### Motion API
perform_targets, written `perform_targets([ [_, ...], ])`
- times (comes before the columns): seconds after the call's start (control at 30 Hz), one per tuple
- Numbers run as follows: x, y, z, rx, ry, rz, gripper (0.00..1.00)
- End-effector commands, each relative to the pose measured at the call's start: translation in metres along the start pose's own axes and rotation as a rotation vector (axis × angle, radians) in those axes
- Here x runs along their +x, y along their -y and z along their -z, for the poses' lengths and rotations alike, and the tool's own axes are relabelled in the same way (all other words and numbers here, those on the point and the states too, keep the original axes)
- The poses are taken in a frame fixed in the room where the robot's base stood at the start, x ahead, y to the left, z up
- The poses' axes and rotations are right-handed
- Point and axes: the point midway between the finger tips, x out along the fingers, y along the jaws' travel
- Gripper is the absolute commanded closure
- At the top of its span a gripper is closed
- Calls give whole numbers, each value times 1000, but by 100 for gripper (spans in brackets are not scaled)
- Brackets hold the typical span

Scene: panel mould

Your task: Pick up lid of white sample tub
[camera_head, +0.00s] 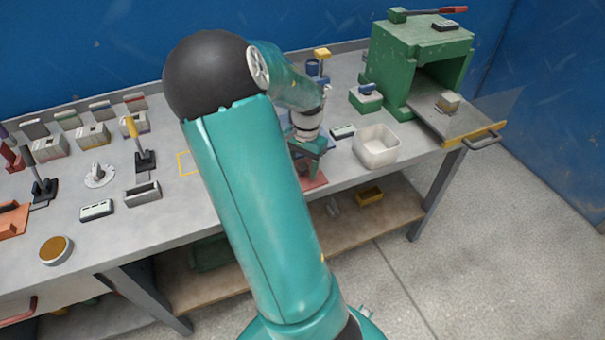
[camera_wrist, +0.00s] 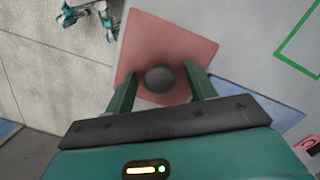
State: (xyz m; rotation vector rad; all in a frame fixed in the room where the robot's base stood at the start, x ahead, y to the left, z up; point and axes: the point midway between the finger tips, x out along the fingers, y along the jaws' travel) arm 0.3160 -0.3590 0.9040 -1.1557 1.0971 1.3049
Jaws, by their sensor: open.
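The white sample tub (camera_head: 377,147) stands uncovered near the bench's front edge, right of my gripper in the head view. A flat red square (camera_wrist: 150,30) with a dark round knob (camera_wrist: 160,78) lies below my gripper in the wrist view. It looks like the lid, but I cannot tell whether the red part is a lid or a mat. My gripper (camera_wrist: 161,70) is open, with one finger on each side of the knob and a visible gap to each. In the head view my gripper (camera_head: 308,158) and arm hide most of the red square (camera_head: 314,183).
A green press-like housing (camera_head: 415,55) with a yellow-edged tray (camera_head: 460,128) stands right of the tub. Small blocks and a lever stand (camera_head: 144,158) fill the left bench. A blue wall is behind. A shelf with a yellow bin (camera_head: 369,197) is below.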

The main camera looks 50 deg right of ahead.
Motion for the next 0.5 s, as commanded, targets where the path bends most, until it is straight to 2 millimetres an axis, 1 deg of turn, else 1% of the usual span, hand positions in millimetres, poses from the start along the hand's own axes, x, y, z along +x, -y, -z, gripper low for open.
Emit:
perform_targets([
  [0.07, 5, 0, 0, 0, 1, 0, 45],
  [0.27, 5, 0, 0, -1, 0, 1, 45],
  [0.37, 5, 0, 0, -1, 0, 1, 62],
  [0.5, 5, 0, 0, -1, 0, 1, 90],
])
